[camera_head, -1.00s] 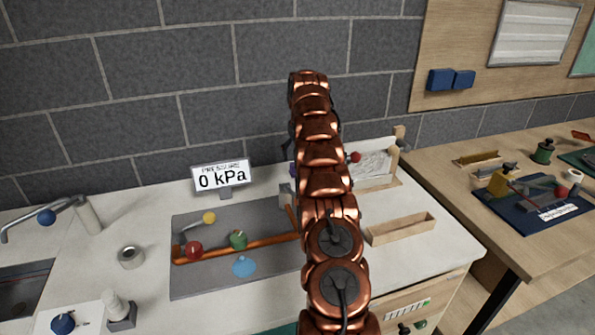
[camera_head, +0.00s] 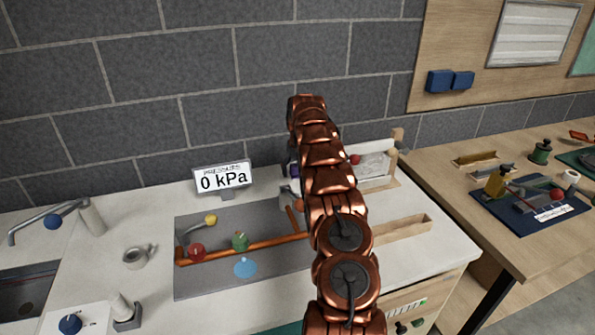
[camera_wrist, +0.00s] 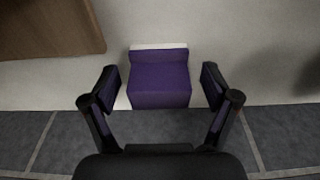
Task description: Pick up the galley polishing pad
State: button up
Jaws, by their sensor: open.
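The polishing pad is a purple block with a white strip along one edge (camera_wrist: 158,82). In the wrist view it sits on the pale counter, near the wall, between my gripper's two fingers. My gripper (camera_wrist: 160,98) is open, with one finger on each side of the pad and a visible gap on both sides. I cannot tell how far above the counter the fingertips are. In the head view only a small purple patch of the pad (camera_head: 293,170) shows beside my copper-coloured arm, which hides my gripper and most of the pad.
A pressure sign reading 0 kPa (camera_head: 223,179) stands left of my arm. A grey mat (camera_head: 205,285) holds an orange pipe (camera_head: 250,247) with coloured valves. A wooden tray (camera_head: 405,230) lies to the right. The grey block wall (camera_head: 200,60) is close behind.

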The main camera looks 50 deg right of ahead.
jog(key=c, duration=1.3)
jog(key=shift+o, duration=0.2)
jog(key=shift+r+b, duration=0.15)
jog(key=shift+b, duration=0.15)
